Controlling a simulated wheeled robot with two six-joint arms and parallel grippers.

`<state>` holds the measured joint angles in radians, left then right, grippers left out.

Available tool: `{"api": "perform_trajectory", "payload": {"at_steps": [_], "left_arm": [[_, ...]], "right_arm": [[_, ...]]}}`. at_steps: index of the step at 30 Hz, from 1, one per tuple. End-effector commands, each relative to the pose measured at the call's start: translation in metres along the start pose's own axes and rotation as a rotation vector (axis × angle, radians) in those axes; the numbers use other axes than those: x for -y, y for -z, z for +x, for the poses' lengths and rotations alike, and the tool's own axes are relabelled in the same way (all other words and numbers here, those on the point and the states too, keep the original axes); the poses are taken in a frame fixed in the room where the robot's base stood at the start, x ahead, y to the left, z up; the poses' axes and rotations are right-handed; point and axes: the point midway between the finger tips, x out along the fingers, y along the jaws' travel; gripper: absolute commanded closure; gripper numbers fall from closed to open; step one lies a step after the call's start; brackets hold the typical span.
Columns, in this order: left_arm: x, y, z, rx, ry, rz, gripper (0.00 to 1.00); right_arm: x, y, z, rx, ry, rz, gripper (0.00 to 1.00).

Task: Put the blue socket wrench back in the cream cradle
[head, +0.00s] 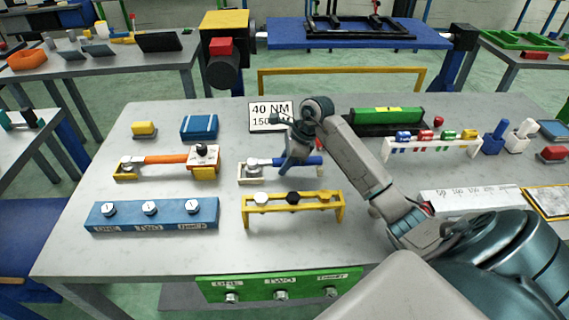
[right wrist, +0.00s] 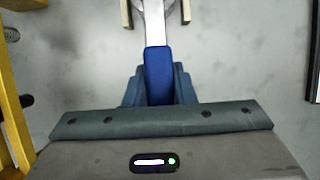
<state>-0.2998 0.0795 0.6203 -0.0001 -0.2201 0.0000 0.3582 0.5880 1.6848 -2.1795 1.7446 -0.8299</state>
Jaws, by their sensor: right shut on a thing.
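The blue socket wrench (head: 312,161) lies roughly level in the middle of the table, with its silver head to the left and its blue handle to the right. My right gripper (head: 290,166) points down and is shut on the blue handle. In the right wrist view the handle (right wrist: 158,72) sits between the gripper's fingers (right wrist: 158,98). The cream cradle (head: 240,180) is under or right beside the wrench's head end. In the wrist view the silver shaft runs between the cradle's two prongs (right wrist: 186,12). I cannot tell whether the wrench touches the cradle. My left gripper is out of view.
A yellow rack (head: 290,208) with several sockets stands just in front. An orange wrench (head: 165,159) rests in a yellow cradle to the left. A 40 NM sign (head: 270,114) stands behind.

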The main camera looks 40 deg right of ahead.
Motion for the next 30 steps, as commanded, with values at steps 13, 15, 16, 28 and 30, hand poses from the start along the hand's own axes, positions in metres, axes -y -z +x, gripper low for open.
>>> {"api": "perform_trajectory", "payload": {"at_steps": [13,15,16,28,30], "left_arm": [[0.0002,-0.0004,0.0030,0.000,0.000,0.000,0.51],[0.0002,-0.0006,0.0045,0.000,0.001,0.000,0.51],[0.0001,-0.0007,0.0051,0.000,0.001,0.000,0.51],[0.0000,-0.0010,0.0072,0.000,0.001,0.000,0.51],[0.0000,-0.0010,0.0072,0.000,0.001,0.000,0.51]], "right_arm": [[0.0004,-0.0003,-0.0001,0.001,0.002,-0.001,1.00],[0.0005,-0.0002,0.0000,0.001,0.002,-0.001,1.00],[0.0006,-0.0001,0.0000,0.001,0.002,-0.001,1.00],[0.0005,-0.0005,-0.0010,0.001,0.001,0.000,1.00],[0.0005,-0.0005,-0.0010,0.001,0.001,0.000,0.67]]}}
